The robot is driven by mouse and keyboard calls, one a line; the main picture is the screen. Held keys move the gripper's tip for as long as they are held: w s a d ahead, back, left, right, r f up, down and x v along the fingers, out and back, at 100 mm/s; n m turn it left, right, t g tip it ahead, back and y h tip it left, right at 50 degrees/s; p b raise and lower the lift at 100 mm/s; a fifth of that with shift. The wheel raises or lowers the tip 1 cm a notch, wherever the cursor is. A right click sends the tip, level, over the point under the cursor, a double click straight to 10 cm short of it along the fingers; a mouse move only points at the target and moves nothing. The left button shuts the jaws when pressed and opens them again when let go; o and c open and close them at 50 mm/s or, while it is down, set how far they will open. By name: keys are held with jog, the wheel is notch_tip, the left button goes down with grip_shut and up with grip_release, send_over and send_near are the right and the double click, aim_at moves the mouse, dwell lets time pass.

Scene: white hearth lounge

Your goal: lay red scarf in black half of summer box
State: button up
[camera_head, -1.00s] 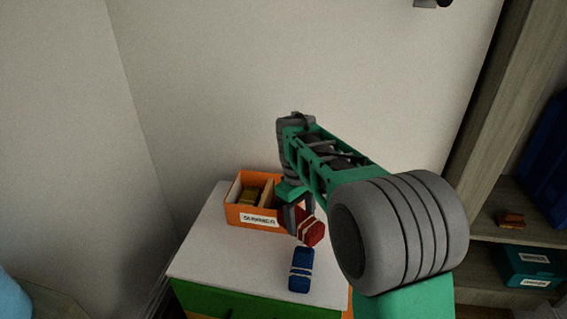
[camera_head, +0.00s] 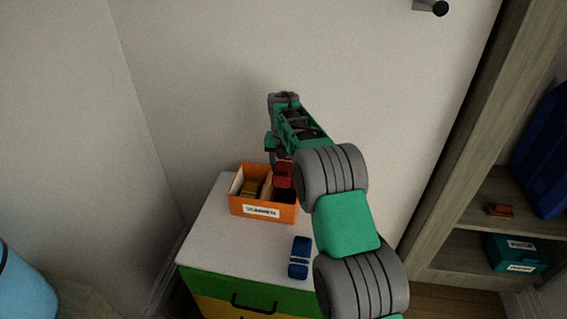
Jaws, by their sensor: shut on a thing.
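The orange summer box (camera_head: 289,215) stands on the white top of a small chest, its label facing me. A divider splits it: the left half is pale inside and holds a yellowish-brown folded thing (camera_head: 251,187); the right half looks black inside. The red scarf (camera_head: 284,178), a folded bundle, is above the right half or partly within it; I cannot tell whether it touches the box. My gripper (camera_head: 281,161) is shut on the scarf from above, its fingers mostly hidden by my arm.
A blue folded bundle with pale bands (camera_head: 300,258) lies on the white chest top (camera_head: 225,235) in front of the box. A wall is close behind. A shelf at right holds a teal box (camera_head: 516,252) and a small reddish-brown thing (camera_head: 500,210). A light-blue object (camera_head: 18,290) is at lower left.

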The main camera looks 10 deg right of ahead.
notch_tip(320, 180, down, 6)
jog(key=b, duration=0.1)
jog(key=shift+f, duration=0.15)
dwell(0.4)
jog(key=o, duration=1.5)
